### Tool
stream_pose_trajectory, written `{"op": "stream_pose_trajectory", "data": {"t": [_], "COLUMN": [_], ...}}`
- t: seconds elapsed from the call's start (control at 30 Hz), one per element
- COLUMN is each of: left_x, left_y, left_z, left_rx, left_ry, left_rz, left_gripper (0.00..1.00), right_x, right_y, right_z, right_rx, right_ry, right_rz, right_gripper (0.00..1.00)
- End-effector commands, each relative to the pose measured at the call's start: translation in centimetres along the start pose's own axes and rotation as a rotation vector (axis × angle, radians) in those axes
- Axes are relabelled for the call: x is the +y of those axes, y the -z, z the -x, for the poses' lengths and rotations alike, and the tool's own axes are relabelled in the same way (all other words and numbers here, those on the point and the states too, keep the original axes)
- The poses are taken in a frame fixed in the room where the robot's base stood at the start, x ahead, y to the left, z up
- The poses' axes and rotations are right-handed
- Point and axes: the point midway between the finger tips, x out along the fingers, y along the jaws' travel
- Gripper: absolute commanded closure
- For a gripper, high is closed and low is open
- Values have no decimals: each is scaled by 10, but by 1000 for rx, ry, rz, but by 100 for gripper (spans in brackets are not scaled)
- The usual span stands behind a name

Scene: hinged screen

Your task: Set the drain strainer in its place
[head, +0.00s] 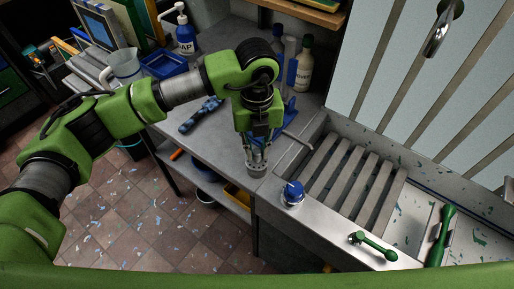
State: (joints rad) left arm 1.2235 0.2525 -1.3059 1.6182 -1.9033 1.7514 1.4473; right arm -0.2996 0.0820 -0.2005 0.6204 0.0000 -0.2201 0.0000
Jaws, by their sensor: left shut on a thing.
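My left gripper (256,156) points down over the corner of the grey bench (219,135), close to the near left edge of the trough. It is shut on a small grey cup-like thing, which looks like the drain strainer (257,171). The fingers hide its upper part. I cannot tell whether it touches the surface below. The trough (408,207) at the right has a slatted grey rack (352,180) in it. No drain opening shows clearly. My right gripper is not in view.
A blue-topped white jar (292,194) and a green-handled tool (372,245) are on the trough's front ledge. A larger green tool (440,236) lies at the right. Bottles (303,65) and a blue tool (201,115) are on the bench. A pale slatted panel (424,85) rises behind the trough.

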Motion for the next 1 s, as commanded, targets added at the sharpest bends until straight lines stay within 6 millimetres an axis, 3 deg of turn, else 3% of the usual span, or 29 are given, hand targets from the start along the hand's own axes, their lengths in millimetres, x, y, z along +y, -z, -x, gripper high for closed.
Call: {"op": "stream_pose_trajectory", "data": {"t": [1.0], "left_x": [0], "left_y": [0], "left_z": [-26], "left_rx": [0], "left_ry": [0], "left_rz": [0], "left_gripper": [100], "right_x": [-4], "right_y": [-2], "right_z": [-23], "right_rx": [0], "right_ry": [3], "right_rz": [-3], "right_gripper": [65]}}
